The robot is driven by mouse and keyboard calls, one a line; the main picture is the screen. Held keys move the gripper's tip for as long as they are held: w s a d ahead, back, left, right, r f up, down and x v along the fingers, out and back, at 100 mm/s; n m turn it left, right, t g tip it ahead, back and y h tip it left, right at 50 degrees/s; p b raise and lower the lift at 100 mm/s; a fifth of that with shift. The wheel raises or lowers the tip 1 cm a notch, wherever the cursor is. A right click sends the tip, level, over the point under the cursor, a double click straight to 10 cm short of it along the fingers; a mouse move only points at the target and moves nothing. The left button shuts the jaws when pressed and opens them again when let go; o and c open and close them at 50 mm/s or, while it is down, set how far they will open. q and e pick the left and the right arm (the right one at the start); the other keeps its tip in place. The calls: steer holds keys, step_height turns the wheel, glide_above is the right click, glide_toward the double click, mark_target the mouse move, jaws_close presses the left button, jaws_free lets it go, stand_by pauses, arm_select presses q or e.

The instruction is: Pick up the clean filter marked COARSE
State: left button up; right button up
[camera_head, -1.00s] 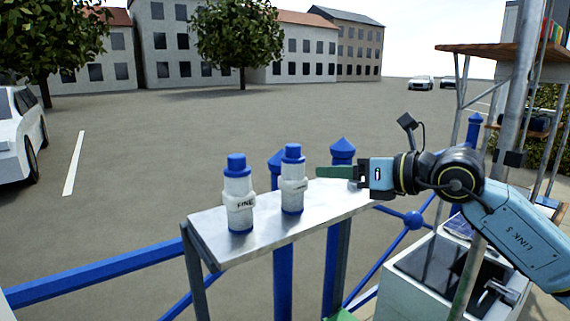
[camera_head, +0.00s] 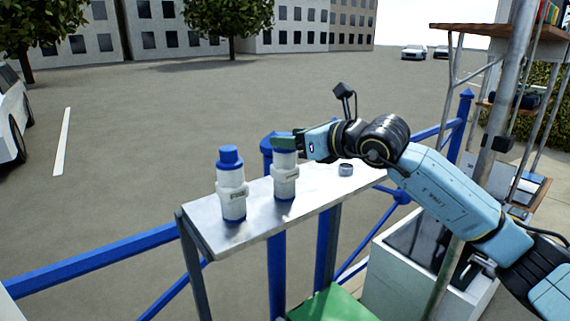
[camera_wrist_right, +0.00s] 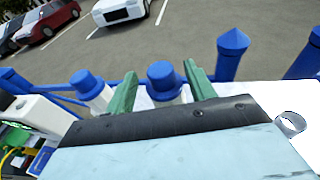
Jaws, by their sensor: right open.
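Two white filters with blue caps stand upright on a narrow metal shelf (camera_head: 235,236). The left filter (camera_head: 232,203) bears a label that reads FINE in the earlier frame. The right filter (camera_head: 285,186) has a label too small to read. My right gripper (camera_head: 284,141) is open at the top of the right filter and covers most of its cap. In the right wrist view, a blue filter cap (camera_wrist_right: 162,78) shows between the green fingers of my right gripper (camera_wrist_right: 160,88). The other blue cap (camera_wrist_right: 86,82) shows left of them. My left gripper is not in view.
A small round ring-like piece (camera_head: 346,169) lies on the shelf to the right of the filters. Blue posts and rails (camera_head: 95,261) run around the shelf. A silver pole (camera_head: 500,140) and a white box (camera_head: 385,290) stand at the right.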

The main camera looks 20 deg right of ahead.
steer(key=x, duration=0.2)
steer(key=shift+w+a, duration=0.15)
steer(key=shift+w, duration=0.1)
jaws_close()
